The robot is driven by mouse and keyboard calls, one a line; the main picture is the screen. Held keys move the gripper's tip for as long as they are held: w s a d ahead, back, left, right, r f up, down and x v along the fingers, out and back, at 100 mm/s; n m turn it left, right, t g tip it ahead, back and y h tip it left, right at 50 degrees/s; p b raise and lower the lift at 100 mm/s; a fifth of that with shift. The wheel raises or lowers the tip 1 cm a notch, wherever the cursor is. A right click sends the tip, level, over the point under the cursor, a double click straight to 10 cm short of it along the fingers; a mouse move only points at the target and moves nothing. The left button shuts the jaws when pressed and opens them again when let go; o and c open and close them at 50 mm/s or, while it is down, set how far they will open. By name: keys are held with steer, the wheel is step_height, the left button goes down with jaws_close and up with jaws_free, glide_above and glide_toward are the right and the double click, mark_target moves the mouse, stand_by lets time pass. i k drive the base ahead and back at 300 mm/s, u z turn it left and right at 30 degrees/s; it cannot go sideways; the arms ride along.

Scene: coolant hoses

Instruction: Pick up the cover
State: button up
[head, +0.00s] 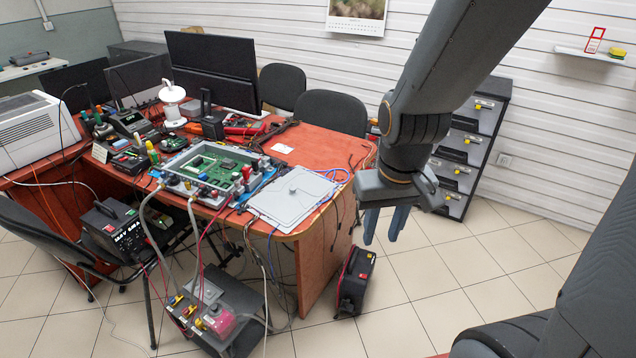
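The cover (290,203) looks like a flat light-grey panel with a small raised knob near its middle. It lies at the right front corner of the red-brown desk (335,143), right of an open grey case (192,190) holding a green circuit board. My gripper (384,228) points down to the right of the cover, apart from it and beyond the desk's right edge in the picture. Its two blue-grey fingers are apart with nothing between them. The cover is not hidden by my arm.
Loose red and blue cables (335,175) lie along the cover's right and back sides. Hoses hang from the case to a low grey unit (215,310) on the floor. A black box (355,282) stands beside the desk. Tiled floor is free below my gripper.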

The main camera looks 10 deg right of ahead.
mark_target(288, 201)
steer(key=u, duration=0.05)
steer(key=i, duration=1.05)
steer(key=u, duration=0.5)
